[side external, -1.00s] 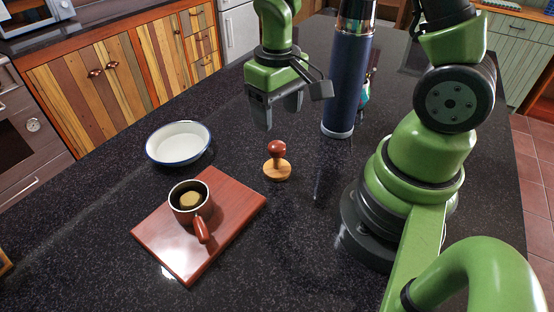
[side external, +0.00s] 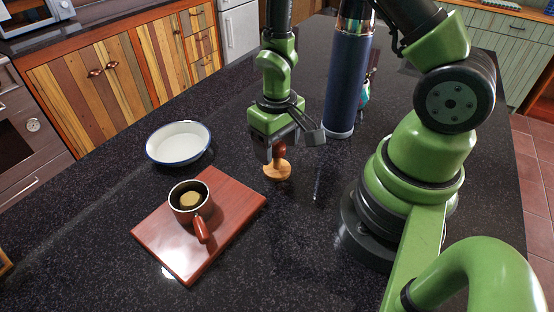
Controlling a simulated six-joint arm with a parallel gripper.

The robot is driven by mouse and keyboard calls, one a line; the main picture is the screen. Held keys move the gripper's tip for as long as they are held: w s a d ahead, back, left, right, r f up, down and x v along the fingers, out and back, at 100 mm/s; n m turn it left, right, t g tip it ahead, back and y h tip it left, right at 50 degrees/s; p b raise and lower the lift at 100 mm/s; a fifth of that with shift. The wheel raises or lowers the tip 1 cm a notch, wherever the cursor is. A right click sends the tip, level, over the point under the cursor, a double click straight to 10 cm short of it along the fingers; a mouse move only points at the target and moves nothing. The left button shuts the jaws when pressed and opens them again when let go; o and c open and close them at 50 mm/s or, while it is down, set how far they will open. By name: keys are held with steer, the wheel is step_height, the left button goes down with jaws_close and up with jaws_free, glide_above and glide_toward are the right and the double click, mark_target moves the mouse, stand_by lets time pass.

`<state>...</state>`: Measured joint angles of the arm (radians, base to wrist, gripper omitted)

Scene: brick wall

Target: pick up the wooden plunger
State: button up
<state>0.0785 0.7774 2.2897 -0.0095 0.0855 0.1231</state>
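The wooden plunger (side external: 278,170) stands upright on the dark countertop, with a round pale wood base and a dark red-brown knob. My gripper (side external: 272,152) is low over it, pointing down, with its fingers at the height of the knob. The fingers and the gripper body hide part of the knob. One finger shows to the left of the knob; the other is mostly hidden, so I cannot tell how far apart they are or whether they touch the knob.
A red-brown board (side external: 160,238) with a brown mug (side external: 188,203) on it lies to the left. A white dish (side external: 178,143) with a blue rim is farther back. A tall blue flask (side external: 345,90) stands close behind my gripper on the right. The counter in front is clear.

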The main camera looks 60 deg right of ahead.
mark_target(277, 143)
steer(key=c, duration=0.9)
steer(key=shift+c, duration=0.2)
steer(key=shift+r, duration=0.1)
step_height(277, 143, up, 10)
steer(key=shift+f, duration=0.1)
